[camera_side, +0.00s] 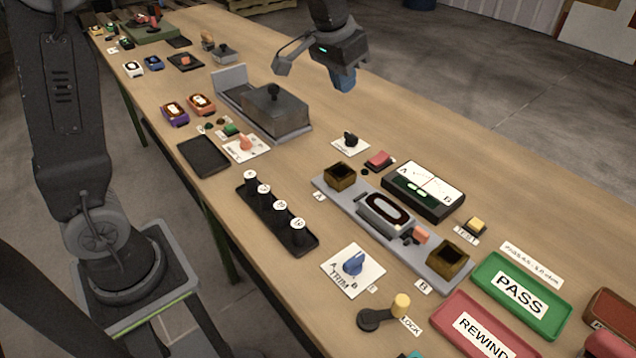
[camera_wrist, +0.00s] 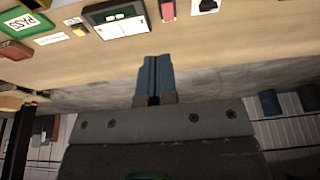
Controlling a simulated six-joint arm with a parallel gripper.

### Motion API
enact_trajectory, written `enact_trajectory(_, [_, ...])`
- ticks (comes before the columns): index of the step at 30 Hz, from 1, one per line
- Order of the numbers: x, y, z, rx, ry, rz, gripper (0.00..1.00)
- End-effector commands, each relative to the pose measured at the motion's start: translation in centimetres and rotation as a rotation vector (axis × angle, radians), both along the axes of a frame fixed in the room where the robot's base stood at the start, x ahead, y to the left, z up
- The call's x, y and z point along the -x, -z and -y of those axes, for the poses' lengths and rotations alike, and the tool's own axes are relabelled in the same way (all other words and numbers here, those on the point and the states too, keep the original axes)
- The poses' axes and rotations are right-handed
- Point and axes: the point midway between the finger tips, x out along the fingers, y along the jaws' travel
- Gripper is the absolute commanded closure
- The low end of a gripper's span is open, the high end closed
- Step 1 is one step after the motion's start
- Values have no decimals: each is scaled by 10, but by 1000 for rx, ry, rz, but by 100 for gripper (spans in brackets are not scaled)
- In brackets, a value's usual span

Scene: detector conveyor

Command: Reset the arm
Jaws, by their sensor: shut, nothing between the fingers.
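My gripper (camera_side: 344,80) hangs in the air over the far edge of the wooden table (camera_side: 375,118), behind the grey metal box. Its blue fingers are together with nothing between them. In the wrist view the blue fingers (camera_wrist: 153,78) point toward the table edge and touch nothing. My arm comes down from the top of the side view, and its upper part is cut off there.
The air around my gripper is clear.

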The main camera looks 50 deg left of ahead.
Motion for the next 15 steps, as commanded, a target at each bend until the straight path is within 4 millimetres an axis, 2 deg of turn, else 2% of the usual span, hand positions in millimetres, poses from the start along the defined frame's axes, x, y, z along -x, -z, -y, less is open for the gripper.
enact_trajectory(1, [23,-11,1,0,1,21,100])
enact_trajectory(3, [52,-19,2,0,1,42,100])
enact_trajectory(7, [107,-25,4,0,1,82,100])
enact_trajectory(12, [175,-15,6,1,2,132,100])
enact_trajectory(15, [207,-4,7,1,2,156,100])
